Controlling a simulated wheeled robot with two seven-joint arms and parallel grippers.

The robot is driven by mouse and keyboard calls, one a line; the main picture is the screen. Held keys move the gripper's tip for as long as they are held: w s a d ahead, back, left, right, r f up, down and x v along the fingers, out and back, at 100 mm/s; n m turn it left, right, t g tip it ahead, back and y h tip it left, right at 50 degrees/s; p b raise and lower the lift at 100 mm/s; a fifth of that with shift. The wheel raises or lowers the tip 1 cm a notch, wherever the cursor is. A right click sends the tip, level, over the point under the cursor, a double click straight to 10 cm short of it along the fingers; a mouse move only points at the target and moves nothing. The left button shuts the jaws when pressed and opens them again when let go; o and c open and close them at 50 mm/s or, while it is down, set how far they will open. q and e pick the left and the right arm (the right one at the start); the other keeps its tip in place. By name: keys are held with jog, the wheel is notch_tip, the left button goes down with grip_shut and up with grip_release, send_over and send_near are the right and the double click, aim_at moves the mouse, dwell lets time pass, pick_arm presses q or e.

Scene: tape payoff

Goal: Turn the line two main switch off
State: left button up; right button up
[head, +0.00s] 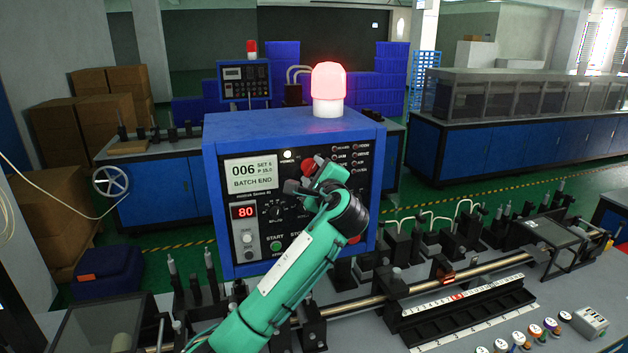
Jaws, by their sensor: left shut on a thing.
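The blue control box (230,150) stands at the centre, with a black front panel. A red rotary knob, seemingly the main switch (308,165), shows at the panel's upper middle, partly hidden by my left gripper. My left gripper (300,187) is at the panel, shut on this knob as far as I can see; its fingertips and the contact are largely hidden. The display (251,173) reads "006" and "BATCH END". A small red readout (244,211) shows 80. The beacon (328,88) on top glows red. My right gripper is not in view.
A rail with black fixtures (460,270) runs along the bench right of the box. A white scale (458,297) and several coloured round items (535,330) lie at the front right. A second blue control box (244,82) stands behind. My green arm covers the lower panel.

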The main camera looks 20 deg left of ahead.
pick_arm(q)
jog(key=n+b, duration=0.6)
jog(key=shift+f, duration=0.35)
jog(key=shift+n+b, duration=0.9)
jog(key=shift+n, duration=0.3)
jog(key=n+b, duration=0.3)
jog(key=shift+r+n+b, duration=0.15)
jog(key=shift+n+b, duration=1)
jog(key=shift+n, duration=0.85)
jog(key=o, duration=1)
jog(key=shift+r, duration=0.1)
